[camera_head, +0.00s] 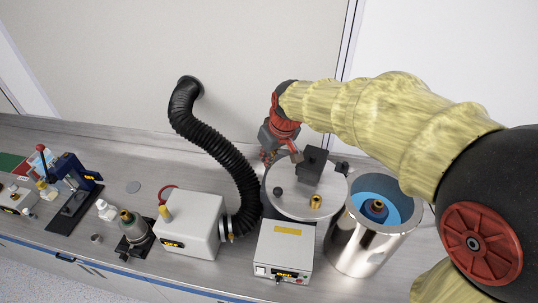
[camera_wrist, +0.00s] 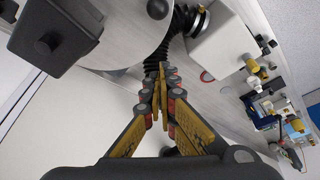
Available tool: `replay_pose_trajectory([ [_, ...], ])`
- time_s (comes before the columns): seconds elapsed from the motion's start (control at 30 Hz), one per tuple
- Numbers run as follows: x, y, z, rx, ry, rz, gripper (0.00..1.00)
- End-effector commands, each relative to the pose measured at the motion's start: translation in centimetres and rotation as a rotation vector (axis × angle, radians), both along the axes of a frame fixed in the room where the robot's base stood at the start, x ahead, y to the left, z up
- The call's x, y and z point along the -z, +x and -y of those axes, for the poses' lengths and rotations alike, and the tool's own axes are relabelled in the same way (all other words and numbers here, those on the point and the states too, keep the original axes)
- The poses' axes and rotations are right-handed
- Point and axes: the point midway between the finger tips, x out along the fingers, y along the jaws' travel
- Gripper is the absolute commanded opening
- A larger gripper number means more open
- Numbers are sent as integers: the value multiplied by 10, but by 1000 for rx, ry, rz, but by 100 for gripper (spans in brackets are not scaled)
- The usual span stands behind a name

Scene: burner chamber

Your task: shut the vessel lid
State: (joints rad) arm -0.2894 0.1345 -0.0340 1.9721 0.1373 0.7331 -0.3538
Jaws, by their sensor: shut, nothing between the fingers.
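The vessel (camera_head: 358,252) is a shiny metal cylinder at the right of the bench in the head view. Its top is open, showing a blue inside with a dark and brass-coloured piece in it. The round grey lid (camera_head: 290,208) lies flat to the left of the vessel mouth, off it. It carries a black block, a black knob and a brass fitting. The lid (camera_wrist: 96,52) also fills the upper left of the wrist view. My gripper (camera_head: 268,157) is at the lid's back left edge. In the wrist view my gripper (camera_wrist: 163,72) is shut and empty, seemingly beside the rim; contact is unclear.
A black corrugated hose (camera_head: 222,142) runs from the wall to a white box (camera_head: 188,225) left of the lid. A grey control box (camera_head: 284,252) stands in front of the lid. Several small instruments stand farther left. The wall is close behind.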

Motion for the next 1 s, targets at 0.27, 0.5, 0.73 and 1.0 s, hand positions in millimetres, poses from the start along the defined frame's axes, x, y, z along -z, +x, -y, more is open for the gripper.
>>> replay_pose_trajectory([
  [0.27,52,15,-9,1,-2,-4,0],
  [0.5,57,-9,7,3,0,0,0],
  [0.73,60,-17,11,3,0,1,0],
  [1.0,60,-17,12,2,-1,2,0],
])
